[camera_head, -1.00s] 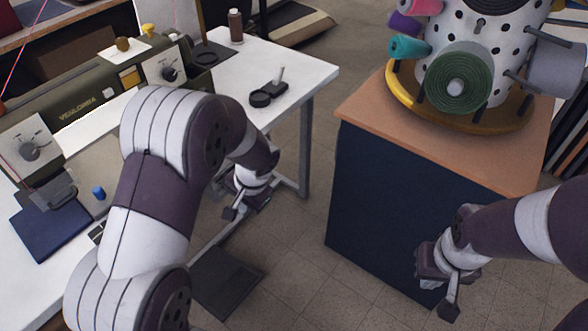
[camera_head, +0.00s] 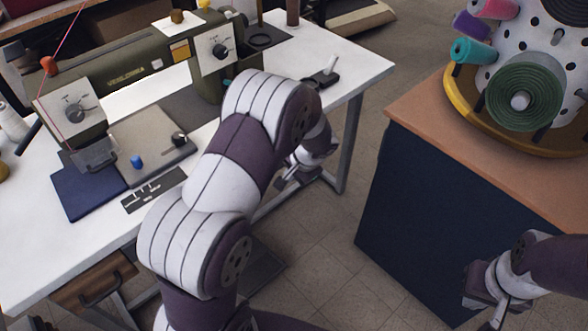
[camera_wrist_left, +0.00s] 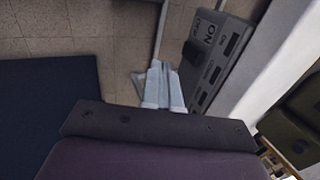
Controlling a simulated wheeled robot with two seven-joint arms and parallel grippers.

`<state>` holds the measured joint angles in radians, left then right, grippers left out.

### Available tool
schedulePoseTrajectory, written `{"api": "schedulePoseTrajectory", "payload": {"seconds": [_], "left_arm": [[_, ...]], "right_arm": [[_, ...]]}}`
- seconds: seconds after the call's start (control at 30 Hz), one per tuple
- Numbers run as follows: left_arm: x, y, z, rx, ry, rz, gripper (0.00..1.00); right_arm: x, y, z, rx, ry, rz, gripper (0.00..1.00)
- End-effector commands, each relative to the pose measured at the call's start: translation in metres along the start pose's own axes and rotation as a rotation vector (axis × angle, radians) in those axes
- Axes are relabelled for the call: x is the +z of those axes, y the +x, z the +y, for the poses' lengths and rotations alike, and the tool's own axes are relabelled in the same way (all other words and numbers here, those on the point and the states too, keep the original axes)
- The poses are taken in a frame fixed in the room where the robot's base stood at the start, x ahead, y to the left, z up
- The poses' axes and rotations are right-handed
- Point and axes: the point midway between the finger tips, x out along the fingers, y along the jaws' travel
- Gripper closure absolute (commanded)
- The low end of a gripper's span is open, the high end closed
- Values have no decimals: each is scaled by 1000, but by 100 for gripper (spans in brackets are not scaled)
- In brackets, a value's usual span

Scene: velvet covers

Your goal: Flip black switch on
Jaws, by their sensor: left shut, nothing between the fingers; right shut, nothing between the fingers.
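In the left wrist view, a grey panel (camera_wrist_left: 218,58) with "ON" lettering and several dark slots sits beside the white table edge. A dark, raised block (camera_wrist_left: 195,53) on its left side may be the black switch; its position cannot be told. My left gripper (camera_wrist_left: 166,66) is shut and empty, just left of the panel; contact cannot be told. In the head view the left gripper (camera_head: 285,181) is beside the table's front right, partly hidden by its wrist. My right gripper (camera_head: 484,308) is shut and empty in front of the dark cabinet, low at the right.
The white table (camera_head: 352,72) carries an olive sewing machine (camera_head: 135,80). A wooden-topped dark cabinet (camera_head: 420,210) with fabric rolls (camera_head: 525,97) stands at the right. Tiled floor (camera_head: 318,250) shows between table and cabinet.

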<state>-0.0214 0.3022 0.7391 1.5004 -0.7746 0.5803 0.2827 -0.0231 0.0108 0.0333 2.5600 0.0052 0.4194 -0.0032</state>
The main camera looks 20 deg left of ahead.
Motion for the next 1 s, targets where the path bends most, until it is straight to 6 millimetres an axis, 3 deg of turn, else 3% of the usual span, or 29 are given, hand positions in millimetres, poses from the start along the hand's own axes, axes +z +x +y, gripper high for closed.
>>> {"api": "schedulePoseTrajectory", "payload": {"seconds": [0.17,0.4,1.0], "left_arm": [[1,40,1,1,-1,-2,100],[0,48,-32,0,-2,0,100],[0,51,-46,0,-1,1,100]], "right_arm": [[1,9,0,0,0,0,100],[0,2,0,0,0,0,100],[0,0,0,0,0,0,100]]}}
